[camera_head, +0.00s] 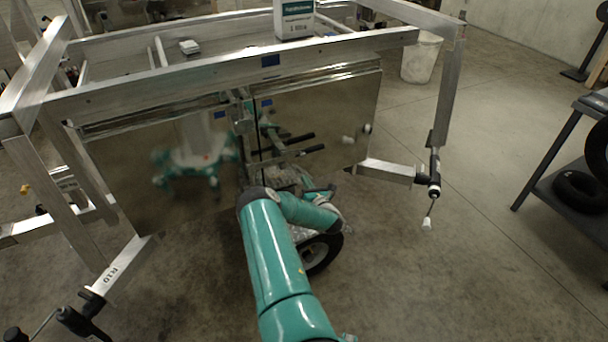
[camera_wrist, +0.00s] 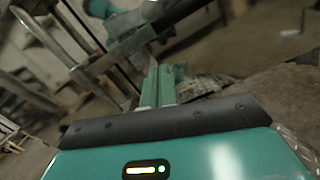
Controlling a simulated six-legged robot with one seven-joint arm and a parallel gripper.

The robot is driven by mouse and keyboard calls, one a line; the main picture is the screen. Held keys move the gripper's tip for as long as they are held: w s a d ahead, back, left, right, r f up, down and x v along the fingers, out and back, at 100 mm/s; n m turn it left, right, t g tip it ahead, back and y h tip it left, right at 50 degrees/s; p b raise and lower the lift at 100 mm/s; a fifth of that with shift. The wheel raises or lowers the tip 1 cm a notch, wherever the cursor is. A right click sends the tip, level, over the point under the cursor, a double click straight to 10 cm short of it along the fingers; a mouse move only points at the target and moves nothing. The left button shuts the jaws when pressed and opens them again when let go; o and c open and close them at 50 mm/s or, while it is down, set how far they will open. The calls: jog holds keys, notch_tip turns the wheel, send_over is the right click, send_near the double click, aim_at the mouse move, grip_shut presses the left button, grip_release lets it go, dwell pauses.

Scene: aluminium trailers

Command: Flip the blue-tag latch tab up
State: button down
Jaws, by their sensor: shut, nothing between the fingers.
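In the head view my arm hides the fingers.
The shiny right panel (camera_head: 335,115) and left panel (camera_head: 130,185) mirror the surroundings. A black tyre (camera_head: 322,255) lies beside my arm. A white box (camera_head: 294,18) stands on the trailer, with a white bin (camera_head: 421,58) behind. Floor at right is open up to a dark shelf (camera_head: 560,185).

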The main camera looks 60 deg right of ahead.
jog(key=v, duration=0.6)
jog(key=shift+a, duration=0.1)
jog(key=shift+w+r, duration=0.1)
